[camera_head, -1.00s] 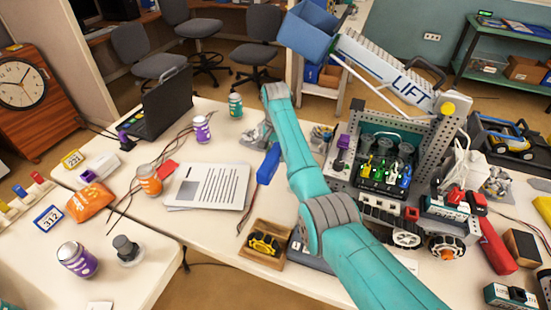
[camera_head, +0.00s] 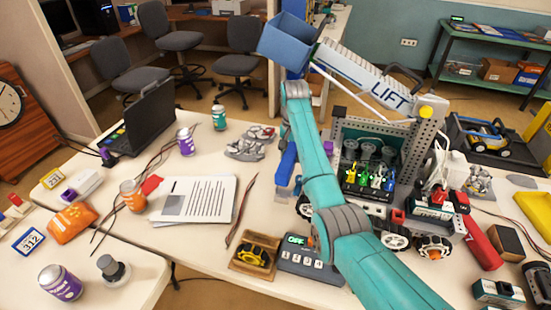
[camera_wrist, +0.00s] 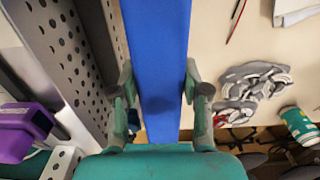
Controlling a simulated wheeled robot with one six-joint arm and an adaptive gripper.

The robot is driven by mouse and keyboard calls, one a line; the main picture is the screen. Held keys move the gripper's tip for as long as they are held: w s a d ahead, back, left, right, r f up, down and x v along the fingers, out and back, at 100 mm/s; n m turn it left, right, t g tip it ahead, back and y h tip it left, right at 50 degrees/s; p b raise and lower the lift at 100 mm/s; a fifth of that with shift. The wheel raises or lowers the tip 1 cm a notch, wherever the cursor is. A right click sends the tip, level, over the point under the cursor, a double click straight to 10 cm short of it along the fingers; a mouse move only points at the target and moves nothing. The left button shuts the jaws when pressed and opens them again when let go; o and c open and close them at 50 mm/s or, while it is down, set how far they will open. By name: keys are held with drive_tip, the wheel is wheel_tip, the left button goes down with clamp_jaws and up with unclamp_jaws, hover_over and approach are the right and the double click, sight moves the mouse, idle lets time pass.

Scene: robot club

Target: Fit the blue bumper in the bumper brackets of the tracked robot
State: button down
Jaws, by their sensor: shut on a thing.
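The blue bumper (camera_head: 286,165) is a long flat bar seen just left of my arm in the head view. In the wrist view the bumper (camera_wrist: 155,50) runs up between the two fingers of my gripper (camera_wrist: 160,95), which is shut on it. The head view hides the gripper behind my arm. The large robot (camera_head: 425,150) with the raised LIFT arm stands right of the bumper. Its perforated grey plate (camera_wrist: 62,50) lies close to the left of the bumper in the wrist view, apart from it. I cannot make out the bumper brackets.
A control box reading OFF (camera_head: 312,262) and a small wooden tray (camera_head: 242,268) lie in front. Grey metal parts (camera_head: 250,145), printed sheets (camera_head: 200,200) and a green can (camera_head: 219,118) lie to the left. A red cylinder (camera_head: 482,247) is at right.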

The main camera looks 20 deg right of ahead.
drive_tip(key=shift+s+d, duration=0.1)
drive_tip(key=shift+d, duration=0.1)
drive_tip(key=shift+f, duration=1.5)
drive_tip(key=shift+f, duration=1.5)
idle(1.7)
drive_tip(key=shift+c, duration=2.4)
unclamp_jaws()
drive_tip(key=shift+r, duration=3.5)
